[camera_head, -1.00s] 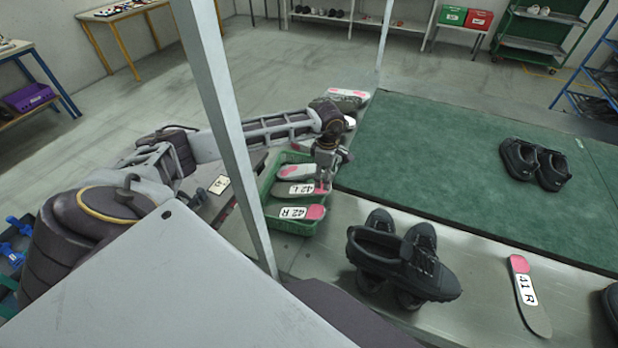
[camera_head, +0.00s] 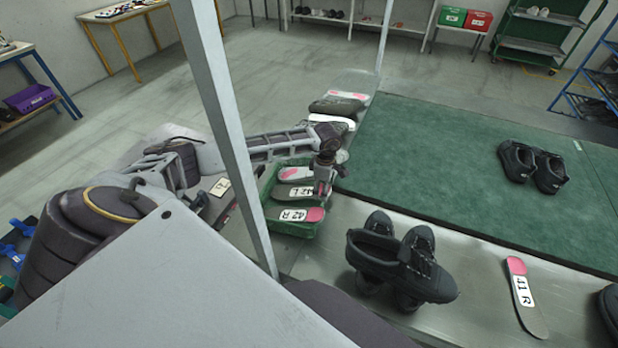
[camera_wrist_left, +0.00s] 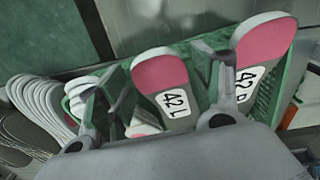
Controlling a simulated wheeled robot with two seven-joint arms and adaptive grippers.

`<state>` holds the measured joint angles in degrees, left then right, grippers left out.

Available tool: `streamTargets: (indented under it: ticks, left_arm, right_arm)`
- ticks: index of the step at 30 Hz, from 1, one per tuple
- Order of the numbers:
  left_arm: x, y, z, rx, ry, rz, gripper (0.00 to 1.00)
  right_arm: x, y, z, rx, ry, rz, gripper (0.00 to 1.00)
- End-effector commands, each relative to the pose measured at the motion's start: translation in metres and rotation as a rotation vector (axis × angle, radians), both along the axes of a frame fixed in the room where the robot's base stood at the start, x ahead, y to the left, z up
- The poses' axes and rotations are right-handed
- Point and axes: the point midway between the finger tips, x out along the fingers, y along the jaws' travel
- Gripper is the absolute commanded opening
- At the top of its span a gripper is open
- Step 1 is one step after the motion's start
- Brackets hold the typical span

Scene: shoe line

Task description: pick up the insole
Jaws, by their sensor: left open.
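A green crate (camera_head: 292,230) holds several grey insoles with pink heels. The insole labelled 42 R (camera_head: 290,214) lies nearest, and the one labelled 42 L (camera_head: 288,191) lies just behind it. My left gripper (camera_head: 321,192) is at the crate's right end, over the pink end of 42 L. In the wrist view the open fingers of the left gripper (camera_wrist_left: 165,68) straddle the 42 L insole (camera_wrist_left: 162,75); contact cannot be told. The 42 R insole (camera_wrist_left: 264,50) lies just right of the right finger. My right gripper is not in view.
A white upright post (camera_head: 232,130) stands in front of my left arm. Black shoes (camera_head: 400,262) and an insole labelled 41 R (camera_head: 522,290) lie on the metal bench. A green mat (camera_head: 430,150) carries another black pair (camera_head: 532,165). More insoles (camera_head: 338,105) lie behind the crate.

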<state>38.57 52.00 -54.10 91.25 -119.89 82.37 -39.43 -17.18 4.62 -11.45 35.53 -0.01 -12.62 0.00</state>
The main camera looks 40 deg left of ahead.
Motion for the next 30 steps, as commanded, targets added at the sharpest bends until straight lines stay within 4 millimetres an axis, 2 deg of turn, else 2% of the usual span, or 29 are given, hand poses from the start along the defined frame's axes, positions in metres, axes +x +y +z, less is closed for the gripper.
streamTargets:
  ticks: [5, 13, 23, 30]
  left_arm:
    - [0.0, 0.0, 0.0, 0.0, 0.0, 0.0, 0.65]
    - [0.0, 0.0, 0.0, 0.0, 0.0, 0.0, 0.34]
    - [0.0, 0.0, 0.002, 0.0, 0.0, 0.0, 0.34]
    - [0.001, 0.0, 0.019, 0.001, -0.003, 0.0, 0.34]
  right_arm:
    - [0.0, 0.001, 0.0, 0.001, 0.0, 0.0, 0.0]
    - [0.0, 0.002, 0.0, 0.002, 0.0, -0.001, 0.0]
    - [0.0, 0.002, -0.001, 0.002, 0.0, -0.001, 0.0]
    - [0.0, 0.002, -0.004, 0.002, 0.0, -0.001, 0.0]
